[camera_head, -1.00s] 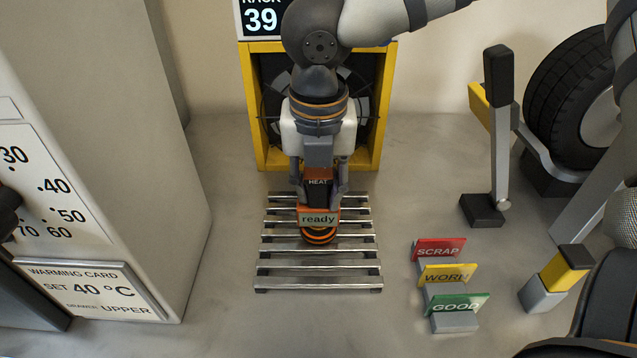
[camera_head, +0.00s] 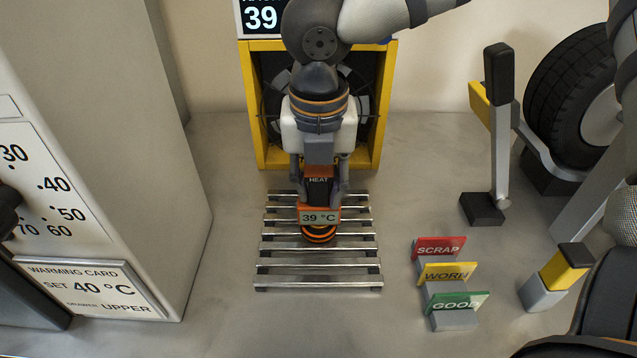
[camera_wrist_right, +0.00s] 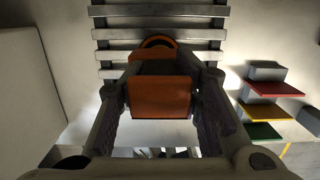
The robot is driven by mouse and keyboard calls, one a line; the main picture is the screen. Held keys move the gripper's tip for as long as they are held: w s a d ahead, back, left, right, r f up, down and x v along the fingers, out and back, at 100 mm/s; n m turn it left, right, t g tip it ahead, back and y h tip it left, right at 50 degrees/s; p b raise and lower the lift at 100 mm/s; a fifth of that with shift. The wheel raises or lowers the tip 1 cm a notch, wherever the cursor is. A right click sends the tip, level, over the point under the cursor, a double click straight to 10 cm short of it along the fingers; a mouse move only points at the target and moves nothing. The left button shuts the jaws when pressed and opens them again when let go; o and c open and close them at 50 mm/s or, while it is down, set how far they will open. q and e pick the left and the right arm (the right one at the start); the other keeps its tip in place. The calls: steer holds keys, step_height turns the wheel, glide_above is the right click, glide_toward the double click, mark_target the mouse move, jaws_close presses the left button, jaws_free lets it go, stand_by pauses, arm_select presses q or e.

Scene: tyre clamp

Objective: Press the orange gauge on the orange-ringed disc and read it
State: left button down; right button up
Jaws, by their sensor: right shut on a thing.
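My right gripper (camera_head: 319,185) points down over the metal rack and is shut on the orange gauge (camera_head: 304,217). The orange-ringed disc (camera_head: 319,236) lies on the rack (camera_head: 318,283) directly under the gauge. The gauge appears to touch the disc. Most of the disc's top is hidden. My left gripper is not in view.
Behind the rack stands a yellow-framed fan (camera_head: 249,110) under a sign (camera_head: 262,18) reading 39. At left is a cabinet with a dial and a warming card (camera_head: 90,288) reading SET 40 °C, UPPER. At right are SCRAP, WORN and GOOD markers (camera_head: 447,275), a lever (camera_head: 499,130) and a tyre (camera_head: 560,110).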

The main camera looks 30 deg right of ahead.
steer(key=shift+r, duration=2.95)
